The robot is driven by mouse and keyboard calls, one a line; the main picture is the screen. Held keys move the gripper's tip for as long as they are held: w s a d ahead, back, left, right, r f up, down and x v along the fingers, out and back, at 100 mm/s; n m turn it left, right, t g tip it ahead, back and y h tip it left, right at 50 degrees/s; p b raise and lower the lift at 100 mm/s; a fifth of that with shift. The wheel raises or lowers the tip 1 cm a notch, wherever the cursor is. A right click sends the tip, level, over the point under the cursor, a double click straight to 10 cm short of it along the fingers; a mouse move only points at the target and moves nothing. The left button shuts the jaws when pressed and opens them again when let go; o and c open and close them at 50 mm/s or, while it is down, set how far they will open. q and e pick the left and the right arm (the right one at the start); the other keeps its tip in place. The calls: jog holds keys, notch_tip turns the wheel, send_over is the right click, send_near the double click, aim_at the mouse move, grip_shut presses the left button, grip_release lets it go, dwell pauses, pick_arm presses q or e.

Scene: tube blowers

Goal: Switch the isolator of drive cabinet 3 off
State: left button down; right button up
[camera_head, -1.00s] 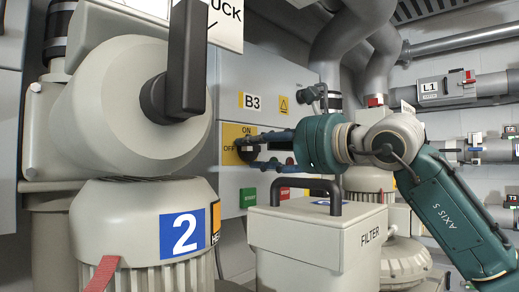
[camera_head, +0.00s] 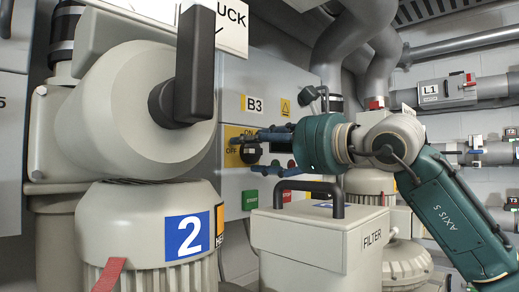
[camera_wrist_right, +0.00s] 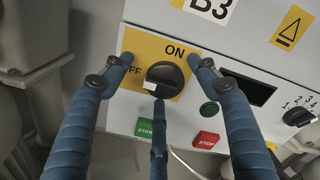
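The isolator of cabinet B3 is a round black knob (camera_wrist_right: 165,80) on a yellow plate (camera_wrist_right: 128,42) marked ON at the top and OFF at the left. A pale mark shows at the knob's lower left, on the OFF side. The knob (camera_head: 250,155) shows partly behind my fingers in the head view. My right gripper (camera_wrist_right: 160,83) has its blue fingers spread around the knob, with visible gaps and nothing held. It reaches the cabinet front from the right in the head view (camera_head: 250,152). My left gripper is not in view.
Below the plate are a green START button (camera_wrist_right: 150,128) and a red STOP button (camera_wrist_right: 206,139); a small selector (camera_wrist_right: 298,116) is at right. A grey FILTER box (camera_head: 312,235) stands below my right arm. A large blower marked 2 (camera_head: 150,225) fills the left foreground.

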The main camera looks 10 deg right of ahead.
jog(key=shift+s+d+f, duration=0.15)
jog(key=shift+s+d, duration=0.05)
jog(key=shift+d, duration=0.25)
jog(key=v, duration=1.1)
jog(key=shift+s+a, duration=0.25)
